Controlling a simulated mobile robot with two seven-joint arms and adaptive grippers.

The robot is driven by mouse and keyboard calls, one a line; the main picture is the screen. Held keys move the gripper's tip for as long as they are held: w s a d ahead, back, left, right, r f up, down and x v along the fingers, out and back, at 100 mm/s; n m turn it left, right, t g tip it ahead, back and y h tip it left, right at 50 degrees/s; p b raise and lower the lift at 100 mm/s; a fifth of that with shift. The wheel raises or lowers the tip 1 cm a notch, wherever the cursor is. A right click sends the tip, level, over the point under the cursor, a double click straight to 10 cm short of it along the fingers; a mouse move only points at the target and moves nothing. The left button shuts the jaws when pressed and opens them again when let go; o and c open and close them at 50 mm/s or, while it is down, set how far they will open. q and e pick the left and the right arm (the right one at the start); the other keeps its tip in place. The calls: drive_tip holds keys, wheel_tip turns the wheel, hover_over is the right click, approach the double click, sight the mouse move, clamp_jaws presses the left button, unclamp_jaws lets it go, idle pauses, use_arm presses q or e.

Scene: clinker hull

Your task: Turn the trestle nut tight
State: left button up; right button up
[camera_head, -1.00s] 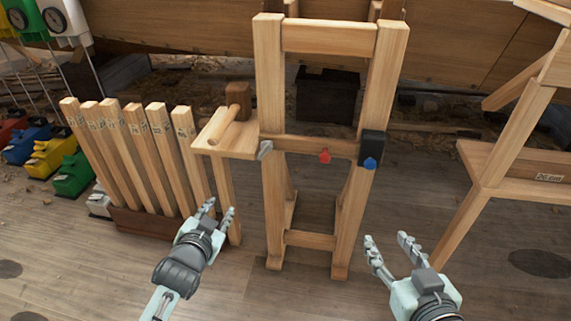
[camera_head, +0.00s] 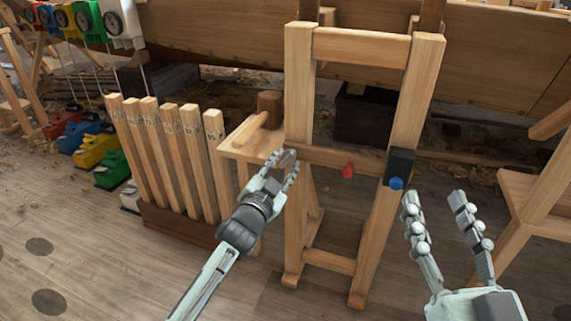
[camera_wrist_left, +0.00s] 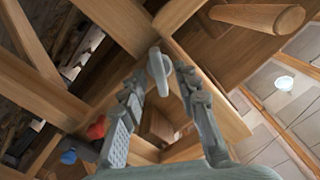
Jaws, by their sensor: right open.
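The wooden trestle (camera_head: 298,105) stands upright in the middle of the head view. A grey lever-shaped nut (camera_wrist_left: 159,72) sits on its left post at crossbar height; in the head view my left fingers largely cover it. My left gripper (camera_head: 289,168) is at that post, fingers apart. In the left wrist view the nut shows between and just beyond the fingertips (camera_wrist_left: 162,88); I cannot tell whether they touch it. A red knob (camera_head: 348,171) and a blue knob (camera_head: 396,183) sit further right along the crossbar. My right gripper (camera_head: 434,200) is open and empty, right of the trestle.
A small wooden shelf (camera_head: 238,152) with a mallet (camera_head: 268,103) juts out left of the trestle. Several upright slats (camera_head: 170,150) stand in a rack further left. Another wooden trestle (camera_head: 540,190) stands at the right. The planked hull (camera_head: 220,40) is behind.

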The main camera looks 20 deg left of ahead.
use_arm(q)
drive_tip(key=shift+w, duration=0.45)
use_arm(e)
drive_tip(key=shift+s+r, duration=0.1)
drive_tip(key=shift+r, duration=0.15)
use_arm(q)
drive_tip(key=shift+c, duration=0.6)
clamp_jaws()
drive_tip(key=m+p, duration=0.2)
drive_tip(key=m, duration=0.1)
drive_tip(key=m+p, duration=0.1)
drive_tip(key=m, duration=0.4)
drive_tip(key=shift+p, duration=0.3)
drive_tip(key=shift+f+m, duration=0.1)
drive_tip(key=shift+m, duration=0.4)
use_arm(e)
drive_tip(key=d+f+g+h, duration=0.3)
drive_tip(key=d+f+g, duration=0.1)
drive_tip(key=f, duration=0.4)
drive_tip(key=d+f+g+h, duration=0.2)
drive_tip(key=d+f+g, duration=0.3)
drive_tip(key=f, duration=0.4)
drive_tip(key=shift+s+m+h, duration=0.3)
drive_tip(key=shift+s+h, duration=0.1)
drive_tip(key=shift+f, duration=0.15)
